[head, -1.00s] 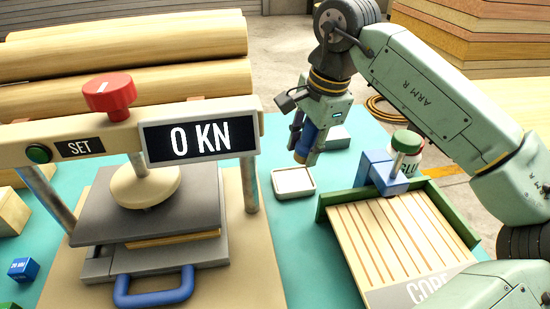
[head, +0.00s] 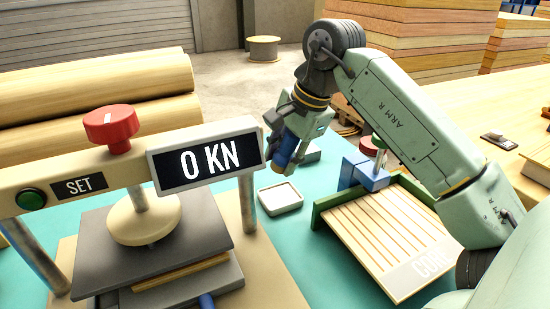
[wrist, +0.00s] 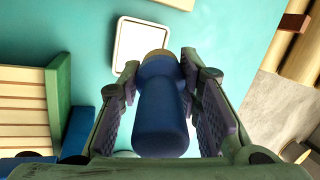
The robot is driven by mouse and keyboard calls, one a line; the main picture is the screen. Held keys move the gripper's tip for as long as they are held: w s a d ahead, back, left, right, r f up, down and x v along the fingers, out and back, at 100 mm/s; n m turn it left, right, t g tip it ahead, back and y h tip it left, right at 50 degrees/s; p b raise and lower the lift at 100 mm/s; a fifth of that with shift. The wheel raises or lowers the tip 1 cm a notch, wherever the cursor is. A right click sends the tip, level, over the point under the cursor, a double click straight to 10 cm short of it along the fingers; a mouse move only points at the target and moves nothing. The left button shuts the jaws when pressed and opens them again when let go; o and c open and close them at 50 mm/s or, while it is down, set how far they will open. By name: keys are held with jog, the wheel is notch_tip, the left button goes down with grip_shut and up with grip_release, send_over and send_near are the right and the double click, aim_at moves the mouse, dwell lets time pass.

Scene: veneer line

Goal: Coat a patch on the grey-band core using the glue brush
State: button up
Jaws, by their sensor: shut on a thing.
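My gripper (head: 287,152) is shut on the blue handle of the glue brush (wrist: 162,115). The brush points down with its tan end (head: 277,170) above the teal table, just behind the pale square tray (head: 281,199). In the wrist view the tan end shows near the corner of the tray (wrist: 138,45). They look apart, but the height between them is hard to tell.
A green fence (head: 330,208) edges the core, with a blue block (head: 365,176) at its back. The press, with a display (head: 208,163) reading 0 KN, stands to the left. Logs (head: 130,85) lie behind it. Bare teal table lies around the tray.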

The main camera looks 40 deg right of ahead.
jog(key=b, duration=0.4)
send_over(278, 196)
jog(key=s, duration=0.1)
jog(key=shift+d+f, duration=0.15)
jog(key=shift+f, duration=1.3)
jog(key=shift+d+f, duration=0.1)
jog(key=shift+f, duration=1.35)
jog(key=shift+s+f+b, duration=0.1)
jog(key=shift+f+b, duration=0.5)
jog(key=shift+f, duration=0.15)
jog(key=shift+r+p, duration=2.45)
jog(key=shift+r, duration=1.15)
jog(key=shift+s+f, duration=0.1)
